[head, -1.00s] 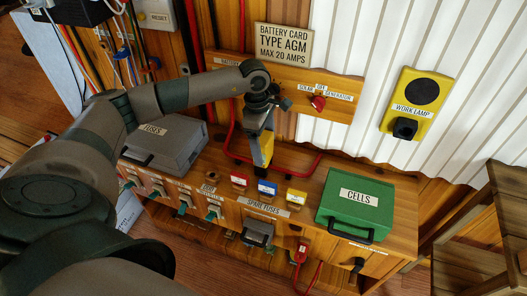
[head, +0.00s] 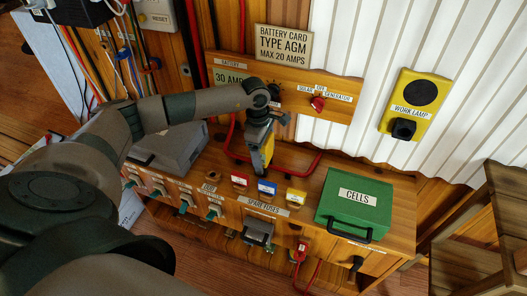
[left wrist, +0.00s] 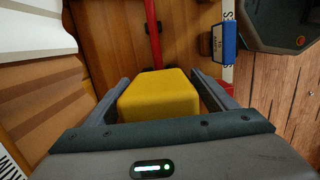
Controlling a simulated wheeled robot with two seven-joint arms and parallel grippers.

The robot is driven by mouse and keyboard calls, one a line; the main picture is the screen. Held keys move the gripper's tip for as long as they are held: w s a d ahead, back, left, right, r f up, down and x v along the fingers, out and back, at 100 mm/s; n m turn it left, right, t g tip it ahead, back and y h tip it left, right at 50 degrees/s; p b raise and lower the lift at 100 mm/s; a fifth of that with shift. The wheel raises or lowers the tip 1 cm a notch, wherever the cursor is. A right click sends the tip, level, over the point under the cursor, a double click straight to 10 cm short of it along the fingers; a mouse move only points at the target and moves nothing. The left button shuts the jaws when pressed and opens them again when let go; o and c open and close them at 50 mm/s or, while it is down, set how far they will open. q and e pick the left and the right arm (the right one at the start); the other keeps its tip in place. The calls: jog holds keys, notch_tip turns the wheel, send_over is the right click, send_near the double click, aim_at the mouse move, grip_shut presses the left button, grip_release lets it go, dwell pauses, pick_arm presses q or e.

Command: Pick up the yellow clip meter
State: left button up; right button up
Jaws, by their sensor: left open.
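The yellow clip meter (head: 267,151) stands on the wooden bench behind the small fuse boxes, partly hidden by my left gripper. My left gripper (head: 262,141) reaches down over it from above. In the left wrist view the yellow block of the meter (left wrist: 160,95) lies between the two dark fingers of my left gripper (left wrist: 160,86). The fingers are apart, one on each side of it. I cannot tell whether either finger touches it. My right gripper is not in view.
A red cable (head: 232,142) runs around the meter on the bench. Red (head: 239,181), blue (head: 267,187) and yellow (head: 296,197) fuse boxes stand in front. A green cells case (head: 352,203) is right, a grey fuses box (head: 185,150) left. A switch board (head: 340,107) is behind.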

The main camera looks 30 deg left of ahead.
aim_at(265, 146)
pick_arm(q)
jog(key=c, duration=1.4)
jog(key=shift+r, duration=0.15)
